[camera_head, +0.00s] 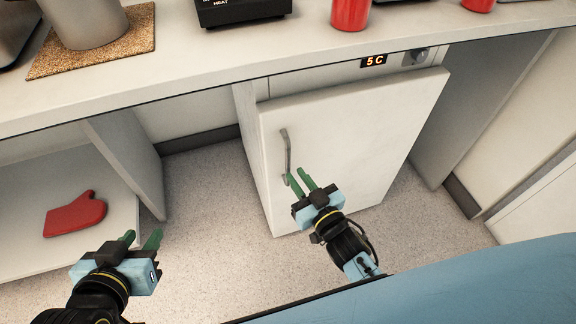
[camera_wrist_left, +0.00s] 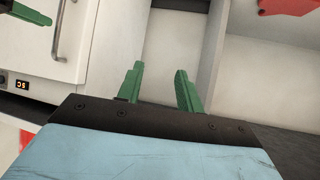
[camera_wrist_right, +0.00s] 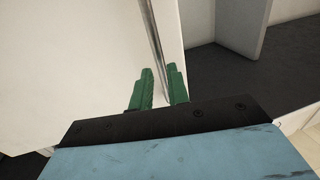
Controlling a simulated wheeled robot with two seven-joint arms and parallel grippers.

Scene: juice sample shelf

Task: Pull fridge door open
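The white fridge door (camera_head: 340,140) looks shut or nearly shut; I cannot tell which. Its thin grey vertical handle (camera_head: 287,152) is on the door's left side. My right gripper (camera_head: 298,177) is at the handle's lower end. Its green fingers are apart by a narrow gap. In the right wrist view the handle (camera_wrist_right: 155,35) runs down between the fingertips (camera_wrist_right: 159,72), without clear contact on both sides. My left gripper (camera_head: 140,240) is open and empty, low at the left, away from the door. The left wrist view shows its spread fingers (camera_wrist_left: 160,78) and the handle (camera_wrist_left: 62,30).
A counter (camera_head: 190,75) runs above the fridge, with red cups (camera_head: 350,14) and a black device (camera_head: 242,10) on it. A display reading 5 C (camera_head: 374,60) is above the door. A red mitt (camera_head: 75,213) lies on the low shelf (camera_head: 30,245). Floor (camera_head: 205,200) is free left of the fridge.

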